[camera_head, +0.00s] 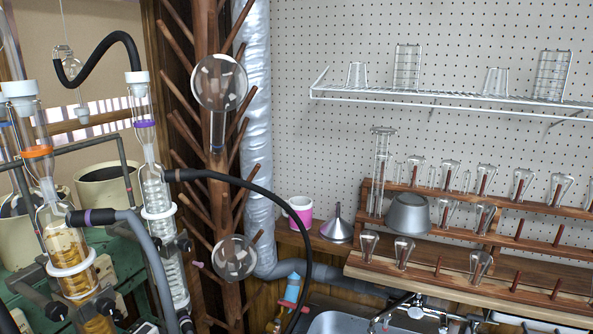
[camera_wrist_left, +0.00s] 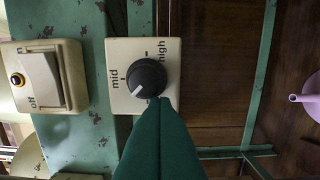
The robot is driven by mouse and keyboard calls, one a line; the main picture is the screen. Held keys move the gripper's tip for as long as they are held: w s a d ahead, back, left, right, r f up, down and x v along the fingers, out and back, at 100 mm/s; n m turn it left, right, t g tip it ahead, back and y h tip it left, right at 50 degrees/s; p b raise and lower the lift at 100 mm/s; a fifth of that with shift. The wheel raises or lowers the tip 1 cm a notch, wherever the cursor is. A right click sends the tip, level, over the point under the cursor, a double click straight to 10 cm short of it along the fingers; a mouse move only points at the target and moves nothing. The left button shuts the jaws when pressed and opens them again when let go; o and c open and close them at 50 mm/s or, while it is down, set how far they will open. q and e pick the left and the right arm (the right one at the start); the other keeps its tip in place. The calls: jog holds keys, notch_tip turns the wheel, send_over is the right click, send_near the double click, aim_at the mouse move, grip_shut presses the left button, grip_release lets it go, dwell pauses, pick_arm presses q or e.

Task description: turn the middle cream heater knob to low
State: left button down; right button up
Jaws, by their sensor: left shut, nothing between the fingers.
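The heater knob (camera_wrist_left: 146,78) is round and black, on a cream plate (camera_wrist_left: 118,100) fixed to a worn green rail in the left wrist view. "mid" is printed left of it and "high" to its right. Its white pointer line slants toward the lower left in the picture, below the "mid" label. I see no "low" mark; my fingers cover the plate's lower part. My left gripper (camera_wrist_left: 165,103), green, is shut and empty, its tip at the knob's lower right edge. I cannot tell whether it touches. The head view does not show the knob, and my right gripper is not seen.
A cream switch box (camera_wrist_left: 36,76) with a rocker marked "off" and an amber lamp sits left of the knob plate. A pale purple object (camera_wrist_left: 307,98) is at far right. The head view shows glass columns (camera_head: 155,195), a black hose (camera_head: 270,192) and a glassware rack (camera_head: 465,235).

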pick_arm(q)
jog(key=shift+s+f, duration=0.15)
jog(key=shift+f, duration=0.05)
jog(key=v, duration=0.6)
jog(key=shift+s, duration=0.1)
jog(key=shift+a, duration=0.1)
jog(key=w+a+r+p, duration=0.2)
jog(key=a+p, duration=0.3)
jog(key=p, duration=0.5)
jog(key=shift+w+a+r, duration=0.25)
jog(key=shift+w+r, duration=0.05)
dwell(0.5)
jog(key=shift+w+d+f, duration=0.1)
jog(key=shift+w+f, duration=0.05)
dwell(0.7)
